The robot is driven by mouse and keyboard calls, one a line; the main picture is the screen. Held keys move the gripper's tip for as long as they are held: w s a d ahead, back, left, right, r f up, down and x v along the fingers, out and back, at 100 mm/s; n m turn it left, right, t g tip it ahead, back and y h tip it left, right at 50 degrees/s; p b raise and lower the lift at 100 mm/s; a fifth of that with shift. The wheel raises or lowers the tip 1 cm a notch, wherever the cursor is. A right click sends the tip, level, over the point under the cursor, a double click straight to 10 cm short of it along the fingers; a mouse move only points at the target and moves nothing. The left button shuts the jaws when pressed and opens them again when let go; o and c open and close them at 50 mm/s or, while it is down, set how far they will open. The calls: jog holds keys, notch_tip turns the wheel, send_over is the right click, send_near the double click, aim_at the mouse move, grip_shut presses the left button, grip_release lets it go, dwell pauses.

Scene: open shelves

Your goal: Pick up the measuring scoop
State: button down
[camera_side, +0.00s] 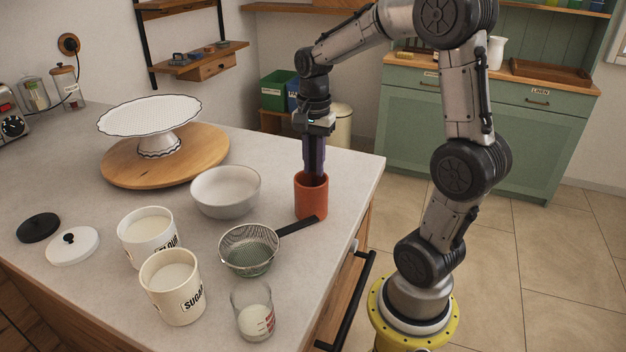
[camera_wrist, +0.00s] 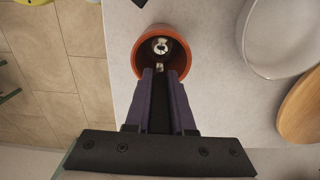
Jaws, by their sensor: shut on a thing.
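The measuring scoop (camera_wrist: 160,46) shows in the wrist view as a small shiny metal piece inside the orange-brown pot (camera_wrist: 140,47). The pot stands on the worktop near its right edge in the side view (camera_side: 311,203). My gripper (camera_side: 314,178) points straight down with its fingertips in the pot's mouth. In the wrist view its purple fingers (camera_wrist: 160,74) are close together, shut on the scoop's thin handle at the pot's near rim. In the side view the pot wall hides the scoop and the fingertips.
A sieve (camera_side: 249,250) lies close to the pot, its black handle reaching toward the pot's base. A white bowl (camera_side: 226,190) is left of the pot. Sugar (camera_side: 173,287) and flour (camera_side: 148,237) canisters and a glass (camera_side: 253,311) stand in front. A cake stand (camera_side: 150,122) is behind.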

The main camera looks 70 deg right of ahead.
notch_tip(320, 180, up, 18)
dwell(0.7)
dwell(1.4)
